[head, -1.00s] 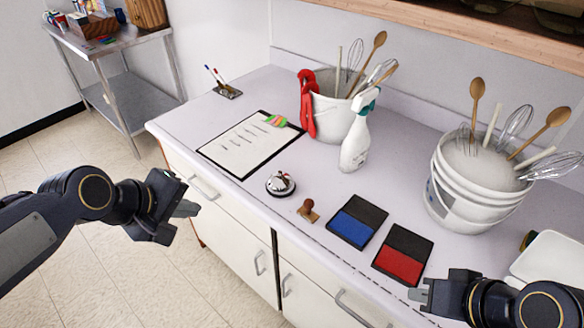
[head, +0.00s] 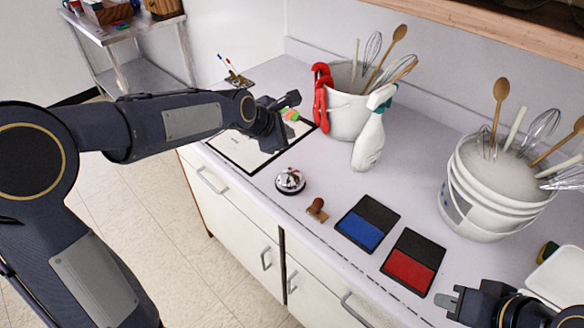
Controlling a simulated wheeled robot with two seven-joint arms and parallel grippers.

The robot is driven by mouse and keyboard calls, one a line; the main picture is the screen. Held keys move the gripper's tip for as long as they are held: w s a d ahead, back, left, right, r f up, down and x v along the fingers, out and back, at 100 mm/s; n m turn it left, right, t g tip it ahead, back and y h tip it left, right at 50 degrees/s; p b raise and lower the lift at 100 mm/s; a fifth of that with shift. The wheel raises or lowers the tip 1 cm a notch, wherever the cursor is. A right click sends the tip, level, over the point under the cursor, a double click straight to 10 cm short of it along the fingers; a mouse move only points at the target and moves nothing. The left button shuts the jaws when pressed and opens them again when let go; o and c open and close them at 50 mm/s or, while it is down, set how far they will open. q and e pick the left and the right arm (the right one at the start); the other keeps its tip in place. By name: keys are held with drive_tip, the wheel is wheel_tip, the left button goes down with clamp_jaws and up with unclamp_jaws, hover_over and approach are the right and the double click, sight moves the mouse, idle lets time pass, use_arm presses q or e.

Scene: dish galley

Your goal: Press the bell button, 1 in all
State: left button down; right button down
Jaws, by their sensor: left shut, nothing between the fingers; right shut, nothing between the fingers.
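The bell (head: 290,180) is a small silver dome on a dark base, standing on the pale counter near its front edge. Its button is at the top of the dome, small in this view. My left gripper (head: 290,119) is shut and empty. It is above the clipboard, up and slightly left of the bell in the picture, and apart from it. My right gripper (head: 447,302) is shut and empty at the lower right, by the counter's front edge, well away from the bell.
A wooden stamp (head: 317,209), a blue ink pad (head: 367,222) and a red ink pad (head: 413,262) lie right of the bell. A spray bottle (head: 369,140), a utensil bucket (head: 346,108) and stacked buckets (head: 487,190) stand behind. The clipboard (head: 237,155) lies partly under my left arm.

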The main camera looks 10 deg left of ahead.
sight(290, 170)
use_arm(q)
drive_tip(key=shift+f, duration=0.1)
